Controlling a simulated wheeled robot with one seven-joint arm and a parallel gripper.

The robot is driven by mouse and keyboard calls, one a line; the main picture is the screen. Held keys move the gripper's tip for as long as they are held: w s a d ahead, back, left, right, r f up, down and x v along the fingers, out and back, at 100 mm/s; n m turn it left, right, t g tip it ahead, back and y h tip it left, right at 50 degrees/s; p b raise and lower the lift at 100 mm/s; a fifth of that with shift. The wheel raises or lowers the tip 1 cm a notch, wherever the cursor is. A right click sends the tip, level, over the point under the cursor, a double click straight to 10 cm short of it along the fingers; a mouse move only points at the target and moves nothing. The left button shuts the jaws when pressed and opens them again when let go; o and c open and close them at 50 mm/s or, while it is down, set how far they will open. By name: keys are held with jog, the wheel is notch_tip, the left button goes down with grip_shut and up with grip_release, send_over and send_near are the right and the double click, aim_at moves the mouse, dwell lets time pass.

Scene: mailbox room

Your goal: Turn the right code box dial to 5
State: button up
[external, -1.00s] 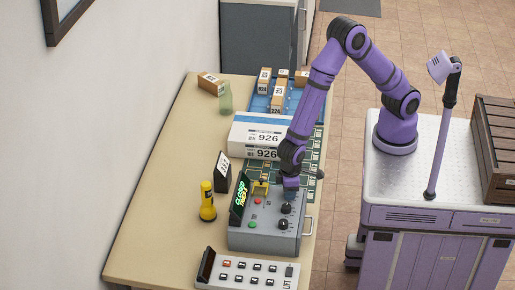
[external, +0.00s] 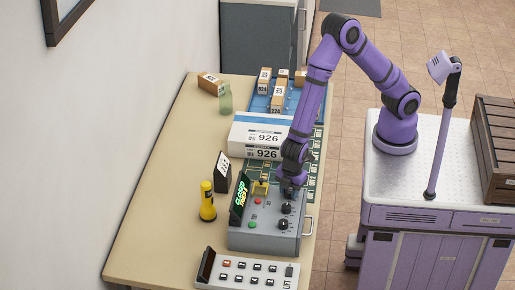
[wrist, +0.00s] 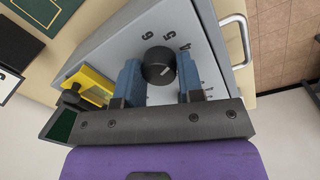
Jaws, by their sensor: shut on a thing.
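The grey code box (external: 262,238) stands near the table's right edge, with a lit green display (external: 240,196) at its left. Black dials are on its top; two show uncovered, a near one (external: 283,223) and a middle one (external: 286,208). My gripper (external: 288,193) is down on the far dial, which it mostly hides in the external view. In the wrist view, its blue fingers lie on either side of the round black dial (wrist: 158,66), shut on it. The numbers 6, 5 and 4 show around it. I cannot clearly tell which number the dial's mark points to.
A yellow bottle-like object (external: 207,203) stands left of the box. A white button panel (external: 247,271) lies in front. A large white parcel (external: 255,137) lies behind. A metal handle (wrist: 240,38) sticks out from the box's side. The table's left part is clear.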

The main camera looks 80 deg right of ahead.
jog(key=shift+n, duration=1.6)
jog(key=o, duration=0.9)
jog(key=r, duration=1)
jog(key=shift+s+r, duration=0.35)
jog(key=shift+r, duration=0.05)
